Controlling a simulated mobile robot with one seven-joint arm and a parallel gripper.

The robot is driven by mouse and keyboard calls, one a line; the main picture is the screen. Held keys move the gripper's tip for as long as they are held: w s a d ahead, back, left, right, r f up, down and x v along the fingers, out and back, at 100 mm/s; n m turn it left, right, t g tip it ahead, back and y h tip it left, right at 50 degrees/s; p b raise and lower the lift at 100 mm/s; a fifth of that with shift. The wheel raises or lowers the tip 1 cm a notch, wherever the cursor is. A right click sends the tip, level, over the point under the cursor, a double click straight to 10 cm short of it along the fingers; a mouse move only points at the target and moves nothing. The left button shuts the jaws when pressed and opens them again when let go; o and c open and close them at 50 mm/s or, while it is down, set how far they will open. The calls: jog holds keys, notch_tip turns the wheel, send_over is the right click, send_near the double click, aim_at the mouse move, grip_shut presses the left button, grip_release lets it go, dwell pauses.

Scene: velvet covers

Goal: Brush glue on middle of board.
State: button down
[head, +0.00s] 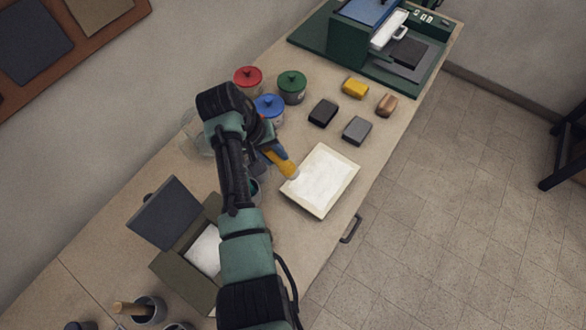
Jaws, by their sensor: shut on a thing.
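A pale board (321,180) with a white middle and a cream rim lies flat on the workbench, right of my arm. My gripper (268,152) is at the board's upper left, above the bench. It is shut on a brush with a yellow-orange handle (281,163), held at a tilt. The brush's pale lower end is by the board's left edge; I cannot tell whether it touches. A dark container with a teal inside (254,187) is partly hidden behind my arm.
Red (248,77), green (291,86) and blue (268,109) lidded pots stand behind my gripper. Several small blocks lie beyond the board, including a grey one (357,130). An open box (194,247) stands left of my arm. A green machine (345,45) is at the far end.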

jog(key=shift+a+f+b, duration=0.15)
jog(key=shift+f+b, duration=0.1)
jog(key=shift+b, duration=0.1)
jog(key=f+b, duration=0.3)
jog(key=f, duration=0.1)
jog(key=shift+a+b, duration=0.2)
jog(key=shift+b, duration=0.2)
